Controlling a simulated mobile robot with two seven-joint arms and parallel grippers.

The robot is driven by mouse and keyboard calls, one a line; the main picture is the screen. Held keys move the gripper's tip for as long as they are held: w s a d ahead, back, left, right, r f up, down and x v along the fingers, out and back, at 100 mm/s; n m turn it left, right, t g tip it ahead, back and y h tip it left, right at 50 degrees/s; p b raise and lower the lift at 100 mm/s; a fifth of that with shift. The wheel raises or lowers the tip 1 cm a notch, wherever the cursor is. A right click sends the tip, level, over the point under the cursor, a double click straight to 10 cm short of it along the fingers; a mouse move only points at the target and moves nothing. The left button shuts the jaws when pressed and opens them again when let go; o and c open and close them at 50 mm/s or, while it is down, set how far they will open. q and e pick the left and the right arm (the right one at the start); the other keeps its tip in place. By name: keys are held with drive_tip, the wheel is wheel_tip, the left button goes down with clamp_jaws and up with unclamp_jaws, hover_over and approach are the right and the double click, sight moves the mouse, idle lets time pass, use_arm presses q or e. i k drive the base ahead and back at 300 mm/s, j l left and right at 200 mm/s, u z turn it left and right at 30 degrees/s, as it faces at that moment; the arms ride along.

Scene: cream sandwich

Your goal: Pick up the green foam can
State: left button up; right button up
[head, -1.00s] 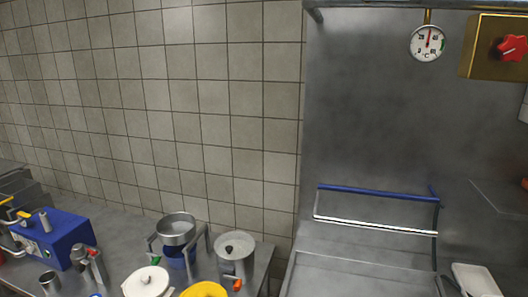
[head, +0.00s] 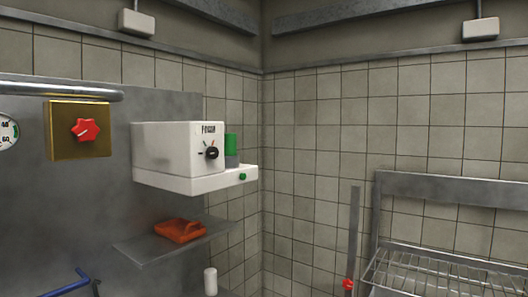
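The green foam can (head: 231,144) stands upright on the right end of a white wall-mounted machine (head: 180,150) in the head view. Its upper part is green and its lower part is grey. It is just right of the machine's box with the black dial, which may hide part of its left side. Neither of my grippers is in the head view.
An orange-red object (head: 179,231) lies on a metal shelf (head: 150,249) below the machine. A brass box with a red knob (head: 85,130) is at the left. A white cylinder (head: 210,281) stands lower down. A wire rack (head: 440,272) is at the lower right.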

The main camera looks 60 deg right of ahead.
sight(230, 139)
drive_tip(key=z, duration=1.65)
drive_tip(key=l+u, duration=0.1)
drive_tip(key=u, duration=0.3)
drive_tip(key=i+l+u, duration=0.1)
drive_tip(key=u, duration=0.3)
drive_tip(key=l+u, duration=0.2)
drive_tip(key=u, duration=0.2)
drive_tip(key=l+u, duration=0.3)
drive_tip(key=l, duration=0.25)
drive_tip(key=l+u, duration=0.3)
drive_tip(key=l, duration=0.2)
drive_tip(key=k, duration=0.05)
